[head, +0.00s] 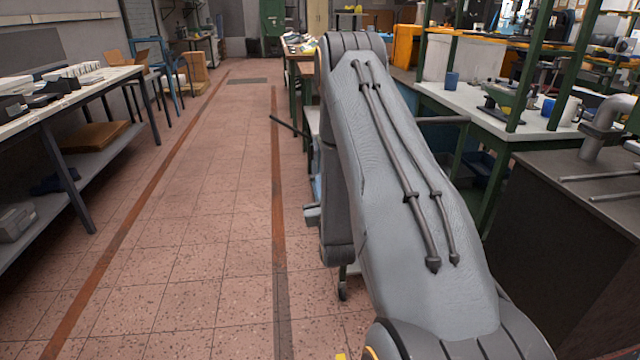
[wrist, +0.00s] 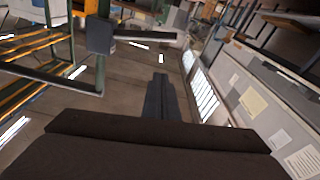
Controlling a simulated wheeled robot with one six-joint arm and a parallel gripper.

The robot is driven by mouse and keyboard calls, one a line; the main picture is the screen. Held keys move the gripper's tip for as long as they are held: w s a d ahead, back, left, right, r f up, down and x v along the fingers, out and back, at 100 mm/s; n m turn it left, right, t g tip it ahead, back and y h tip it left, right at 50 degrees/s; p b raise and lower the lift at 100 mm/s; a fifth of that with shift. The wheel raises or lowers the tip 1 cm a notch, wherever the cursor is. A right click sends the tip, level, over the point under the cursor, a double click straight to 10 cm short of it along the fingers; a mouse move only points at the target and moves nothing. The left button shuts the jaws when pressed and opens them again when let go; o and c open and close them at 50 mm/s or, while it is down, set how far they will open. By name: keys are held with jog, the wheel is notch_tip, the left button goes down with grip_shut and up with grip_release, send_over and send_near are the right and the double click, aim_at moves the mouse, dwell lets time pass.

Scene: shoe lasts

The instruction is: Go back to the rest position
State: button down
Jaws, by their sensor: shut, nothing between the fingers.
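My gripper (wrist: 160,82) shows in the wrist view as a narrow dark pair of fingers, closed together with nothing between them, beyond the dark wide body at the bottom. In the head view my grey arm rises from the lower right and folds over at the top. It hides most of what is behind it, and I cannot clearly make out the fingertips there. No shoe last can be told apart in either view.
A long workbench (head: 40,108) with a lower shelf stands at left. A white-topped table (head: 470,100) with green legs and a dark cabinet (head: 565,225) stand close at right. The tiled floor aisle (head: 190,220) at left of my arm is clear. The wrist view looks obliquely across the workshop.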

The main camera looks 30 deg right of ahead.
dwell(0.3)
jog(key=s+a+r+n+g+y+p, duration=0.1)
jog(key=s+a+g+y, duration=0.2)
jog(key=a+g, duration=0.35)
jog(key=s+a+r+g+y+p, duration=0.1)
jog(key=s+a+g+y, duration=0.15)
jog(key=a, duration=0.65)
jog(key=s+a+r+g, duration=0.2)
jog(key=s+a+g, duration=0.1)
jog(key=s, duration=0.5)
jog(key=s+a+r+n+g+y, duration=0.1)
jog(key=s+a+r+g, duration=0.1)
jog(key=s, duration=0.7)
jog(key=s+a+r+g+y, duration=0.1)
jog(key=s+a+g, duration=0.3)
jog(key=s, duration=0.5)
jog(key=shift+a+r+n+p, duration=0.25)
jog(key=shift+r+n+p, duration=0.05)
jog(key=shift+r, duration=0.1)
